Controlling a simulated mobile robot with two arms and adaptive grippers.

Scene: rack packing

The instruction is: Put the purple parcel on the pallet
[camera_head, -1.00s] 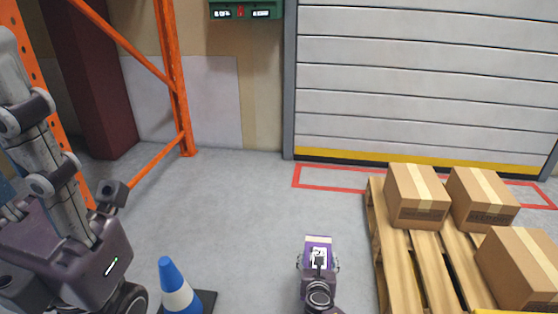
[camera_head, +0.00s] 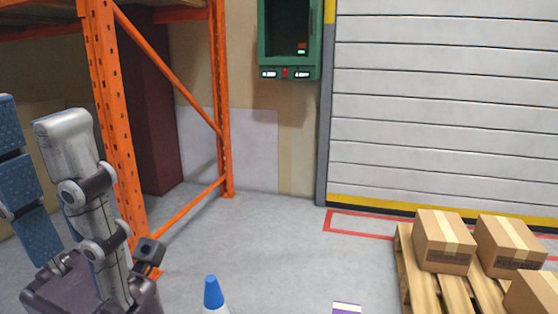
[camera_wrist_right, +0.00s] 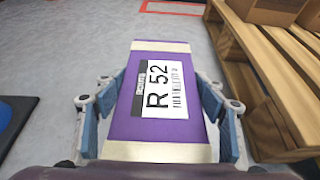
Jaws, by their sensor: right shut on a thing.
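The purple parcel (camera_wrist_right: 153,125) has cream bands at its ends and a white label reading R 52. My right gripper (camera_wrist_right: 160,115) is shut on it, with blue pads on its left and right sides. In the head view only the parcel's top end (camera_head: 347,308) shows at the bottom edge, left of the pallet; the right gripper is out of that view. The wooden pallet (camera_head: 424,292) stands at lower right, and its edge (camera_wrist_right: 262,85) is right of the parcel in the wrist view. My left gripper (camera_head: 36,112) is open and empty, pointing up at far left.
Several cardboard boxes (camera_head: 444,246) stand on the pallet. A blue and white cone (camera_head: 211,294) is at the bottom centre-left. Orange rack posts (camera_head: 112,130) stand at left. A shutter door (camera_head: 440,110) is behind. Grey floor is clear between cone and pallet.

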